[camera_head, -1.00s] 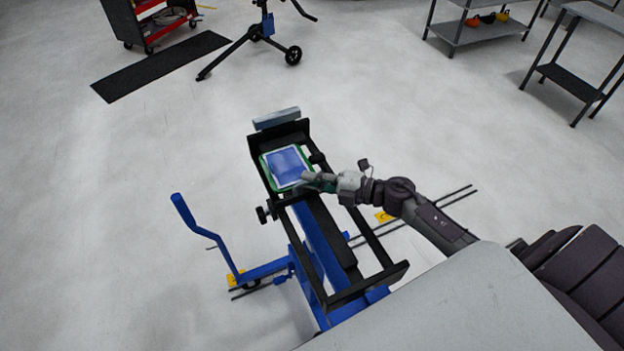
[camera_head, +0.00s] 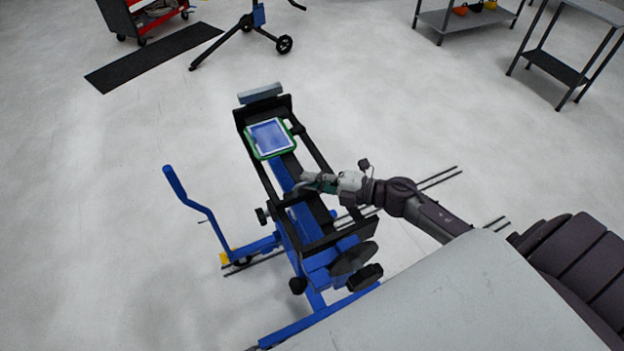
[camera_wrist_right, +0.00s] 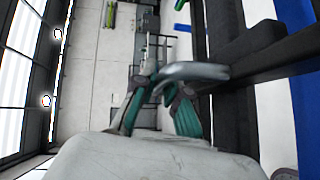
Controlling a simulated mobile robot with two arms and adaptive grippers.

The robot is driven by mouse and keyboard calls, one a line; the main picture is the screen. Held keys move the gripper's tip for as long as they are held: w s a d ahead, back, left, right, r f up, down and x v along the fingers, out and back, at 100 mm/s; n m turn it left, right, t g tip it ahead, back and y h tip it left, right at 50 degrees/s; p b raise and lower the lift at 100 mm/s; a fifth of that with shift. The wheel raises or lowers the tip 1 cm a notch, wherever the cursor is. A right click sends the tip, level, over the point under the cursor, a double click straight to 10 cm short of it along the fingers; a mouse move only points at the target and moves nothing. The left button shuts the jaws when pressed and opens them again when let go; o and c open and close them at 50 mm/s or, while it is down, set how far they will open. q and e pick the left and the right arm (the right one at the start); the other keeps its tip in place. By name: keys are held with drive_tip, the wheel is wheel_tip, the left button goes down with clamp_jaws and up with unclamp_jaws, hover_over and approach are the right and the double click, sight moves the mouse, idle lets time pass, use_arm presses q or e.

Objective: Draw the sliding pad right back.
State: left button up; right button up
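The sliding pad's dark crosspiece (camera_head: 283,200) lies across the black rail frame (camera_head: 258,172) of the blue stand, about midway along it. A side knob (camera_head: 262,215) shows at its left. My right gripper (camera_head: 308,183) reaches in from the right over the frame, at the crosspiece's right end. In the right wrist view, the teal fingers of my gripper (camera_wrist_right: 158,98) close around a grey curved handle (camera_wrist_right: 195,71). The exact contact is partly hidden by the fingers. My left gripper is in no view.
A green-edged tablet-like piece (camera_head: 270,138) lies at the frame's far end. A round dark disc (camera_head: 354,258) is at the near end. Wide floor is clear around the stand; a shelf (camera_head: 465,20) stands far off.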

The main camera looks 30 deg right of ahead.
drive_tip(key=shift+o, duration=0.6)
drive_tip(key=shift+s+d, duration=0.2)
drive_tip(key=v, duration=1.1)
drive_tip(key=shift+s+d+r, duration=0.15)
drive_tip(key=shift+d, duration=0.05)
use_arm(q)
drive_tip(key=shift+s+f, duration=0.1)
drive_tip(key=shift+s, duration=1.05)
